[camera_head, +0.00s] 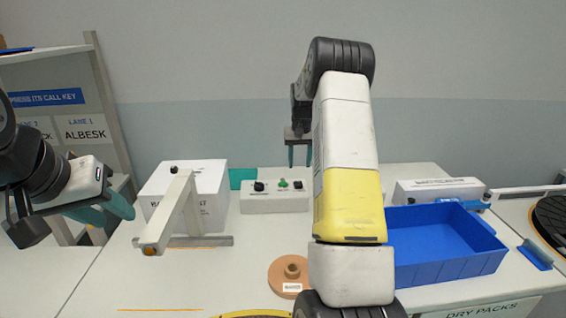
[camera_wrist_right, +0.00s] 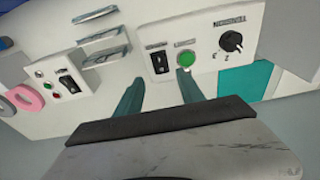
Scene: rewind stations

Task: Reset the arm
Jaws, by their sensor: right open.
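The arm, a pale beam (camera_head: 172,215), stands out from the white box (camera_head: 212,195) at the left of the table and slopes toward the front left. A control box (camera_head: 262,205) beside it has a green button, a dark rocker switch and a black knob; in the right wrist view the green button (camera_wrist_right: 186,59) and the knob marked TENSION (camera_wrist_right: 231,41) show. My right gripper (camera_head: 299,165) is open and empty, near the control box; its fingers show in the right wrist view (camera_wrist_right: 160,78). My left gripper (camera_head: 112,216) is left of the arm, teal fingers apart, empty.
A tan spool (camera_head: 288,272) lies at the front middle. A blue bin (camera_head: 440,268) stands at the right, with a white box (camera_head: 438,190) behind it. A shelf (camera_head: 105,95) stands at the back left. The table's front left is clear.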

